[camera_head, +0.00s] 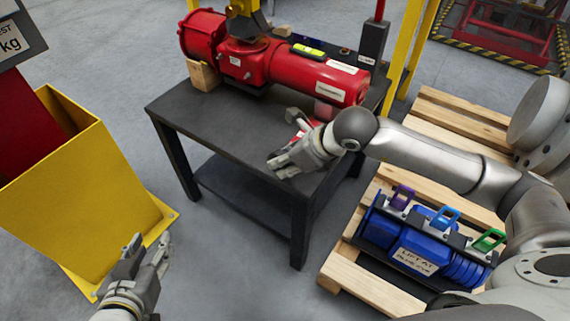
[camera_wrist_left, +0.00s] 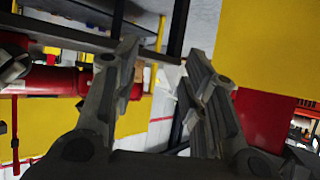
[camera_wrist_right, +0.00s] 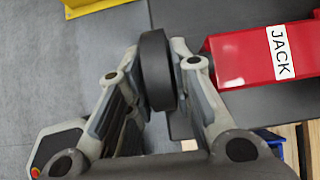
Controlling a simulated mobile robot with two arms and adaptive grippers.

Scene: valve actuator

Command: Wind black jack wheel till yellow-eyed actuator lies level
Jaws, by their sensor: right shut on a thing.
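The red actuator (camera_head: 285,72) lies along the black table, its yellow eye (camera_head: 245,18) at the top left. Its left end rests by a wooden block (camera_head: 203,75); I cannot tell whether it lies level. A yellow-green level vial (camera_head: 308,50) sits on top. The red jack (camera_wrist_right: 245,55), labelled JACK, is under the right end, mostly hidden by my arm in the head view. My right gripper (camera_head: 278,165) is shut on the black jack wheel (camera_wrist_right: 157,70), with a finger on each side. My left gripper (camera_head: 147,250) is open and empty, low left of the table; its fingers are apart in the left wrist view (camera_wrist_left: 165,75).
The black table (camera_head: 230,125) has bare room at its front left. A yellow bin-like stand (camera_head: 75,190) is at the left. A wooden pallet (camera_head: 345,270) with a blue actuator (camera_head: 410,245) and coloured-handled parts is at the right. Yellow posts (camera_head: 405,60) rise behind.

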